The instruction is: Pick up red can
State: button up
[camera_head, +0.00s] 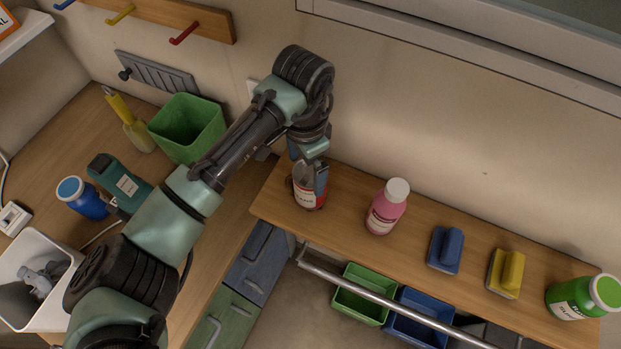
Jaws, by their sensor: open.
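The red can (308,196) stands upright near the left end of the wooden shelf. It has a silvery upper part and a red label with a pale patch. My gripper (308,182) reaches down over the can from above, with a finger visible along its right side and a darker finger part at its left side. The jaws are open around the can. Whether the fingers touch it cannot be told. My wrist hides part of the can's top.
A pink bottle (387,207) with a white cap stands right of the can. Further right are a blue brush (445,250), a yellow brush (505,273) and a green bottle (582,297). A metal rail (385,299) runs along the front. The wall is close behind.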

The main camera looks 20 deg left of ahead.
jog(key=shift+w+d+f+p, duration=0.15)
jog(key=shift+f+p, duration=0.3)
jog(key=shift+f, duration=1.1)
jog(key=shift+w+d+f+p, duration=0.15)
jog(key=shift+f+p, duration=0.3)
jog(key=shift+f, duration=1.05)
jog(key=c, duration=1.1)
jog(key=shift+r, duration=0.1)
jog(key=shift+c, duration=0.2)
